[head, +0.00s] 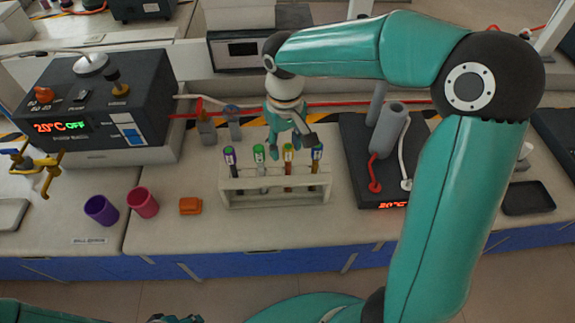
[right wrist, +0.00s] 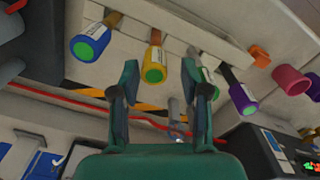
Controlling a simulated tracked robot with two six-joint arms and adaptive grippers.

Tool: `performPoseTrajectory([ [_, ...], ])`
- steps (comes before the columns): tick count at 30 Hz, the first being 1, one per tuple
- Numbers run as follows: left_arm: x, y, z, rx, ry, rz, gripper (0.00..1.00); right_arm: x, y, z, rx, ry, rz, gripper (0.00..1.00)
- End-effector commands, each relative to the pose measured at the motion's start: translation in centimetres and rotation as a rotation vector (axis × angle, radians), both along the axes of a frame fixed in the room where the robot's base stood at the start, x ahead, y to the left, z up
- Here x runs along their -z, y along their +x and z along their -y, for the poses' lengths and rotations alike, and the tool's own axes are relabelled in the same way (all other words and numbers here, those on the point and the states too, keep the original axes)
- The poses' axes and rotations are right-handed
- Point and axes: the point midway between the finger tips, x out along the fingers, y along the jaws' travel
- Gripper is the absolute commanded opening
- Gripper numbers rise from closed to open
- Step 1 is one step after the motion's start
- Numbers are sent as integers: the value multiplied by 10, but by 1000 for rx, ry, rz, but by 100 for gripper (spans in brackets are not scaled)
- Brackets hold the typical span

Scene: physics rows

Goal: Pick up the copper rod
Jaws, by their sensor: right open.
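A white rack (head: 245,199) holds several upright rods with coloured, labelled handles. The rod with the yellow handle (head: 288,153) has a reddish-brown shaft and looks like the copper rod. It also shows in the right wrist view (right wrist: 154,62), just beyond the fingertips and roughly between them. My right gripper (head: 290,141) is open and empty, over the back of the rack; its two fingers show in the right wrist view (right wrist: 160,78). One finger there partly hides the green-handled rod (right wrist: 207,76). Part of my left gripper (head: 175,319) shows at the bottom edge; its fingers are unclear.
Blue-handled (head: 316,153) and purple-handled (head: 229,156) rods stand at the rack's ends. A heater block with a grey cylinder (head: 388,130) stands right of the rack. Purple (head: 101,210) and pink (head: 143,203) cups and an orange block (head: 190,206) are left. Clear bench lies in front.

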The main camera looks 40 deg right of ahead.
Motion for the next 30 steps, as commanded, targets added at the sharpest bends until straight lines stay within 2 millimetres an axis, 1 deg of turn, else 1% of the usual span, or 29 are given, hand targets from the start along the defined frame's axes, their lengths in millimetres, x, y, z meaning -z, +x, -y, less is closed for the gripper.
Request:
performPoseTrajectory([
  [1, -1, 0, 0, 0, 0, 0, 40, 6, 0, 1, 1, 0, -2, 46],
  [3, -1, 0, 0, 0, 0, 0, 40, 12, 0, 1, 1, 0, 0, 46],
  [8, -3, 0, 0, 0, 0, 0, 40, 19, 0, 1, 1, 0, 0, 46],
  [10, -5, 0, 0, 0, 0, 0, 40, 26, -1, 2, 0, 0, -3, 46],
  [14, -12, 0, 0, 0, 0, 0, 40, 44, -2, 5, 0, 0, -5, 46],
  [18, -13, 0, 0, 0, 0, 0, 40, 62, -1, 5, -2, 1, -2, 46],
  [21, -13, 0, 0, 0, 0, 0, 40, 67, -1, 5, -2, 1, 1, 46],
  [27, -13, 0, 0, 0, 0, 0, 40, 67, -1, 5, -2, 1, 2, 46],
  [29, -13, 0, 0, 0, 0, 0, 40, 67, -1, 5, -1, 1, 2, 36],
  [30, -13, 0, 0, 0, 0, 0, 40, 67, -1, 5, -1, 1, 2, 29],
])
